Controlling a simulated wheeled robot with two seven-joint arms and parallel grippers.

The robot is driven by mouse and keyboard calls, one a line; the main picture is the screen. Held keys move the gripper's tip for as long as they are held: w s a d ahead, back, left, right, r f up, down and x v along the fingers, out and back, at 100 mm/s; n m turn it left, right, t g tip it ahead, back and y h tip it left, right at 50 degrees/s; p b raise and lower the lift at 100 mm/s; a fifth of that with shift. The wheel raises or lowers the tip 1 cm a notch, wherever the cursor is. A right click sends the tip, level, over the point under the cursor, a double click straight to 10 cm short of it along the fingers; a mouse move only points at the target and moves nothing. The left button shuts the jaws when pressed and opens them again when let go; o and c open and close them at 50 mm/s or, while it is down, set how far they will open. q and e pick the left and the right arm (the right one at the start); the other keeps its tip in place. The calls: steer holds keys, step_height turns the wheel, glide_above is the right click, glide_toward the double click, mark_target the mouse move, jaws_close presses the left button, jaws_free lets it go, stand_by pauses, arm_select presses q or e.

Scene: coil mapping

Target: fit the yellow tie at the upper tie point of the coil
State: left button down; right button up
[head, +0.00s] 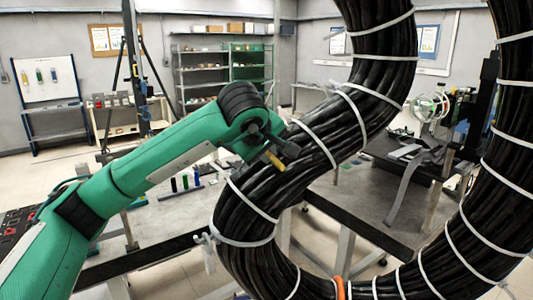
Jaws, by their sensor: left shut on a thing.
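The coil (385,85) is a thick loop of black cables bound by several white ties, and it fills the right half of the head view. My left gripper (277,150) is shut on the small yellow tie (275,161). It holds the tie at the left side of the coil's upper left bend, overlapping the cables in the picture. I cannot tell whether the tie touches the coil. My gripper partly hides the tie. An orange tie (341,288) is around the coil at the bottom. My right gripper is not in view.
A grey table (165,219) stands behind my left arm, with small coloured pieces (186,183) on it. Another table (365,199) stands behind the coil. A tray with red items (15,222) is at the left edge. Shelves (205,73) stand at the back wall.

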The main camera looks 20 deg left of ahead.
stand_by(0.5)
arm_select(q)
steer(key=shift+w+f+b, duration=0.35)
steer(key=shift+w+f, duration=0.1)
stand_by(0.7)
steer(key=c, duration=1.3)
jaws_free()
steer(key=shift+c, duration=0.2)
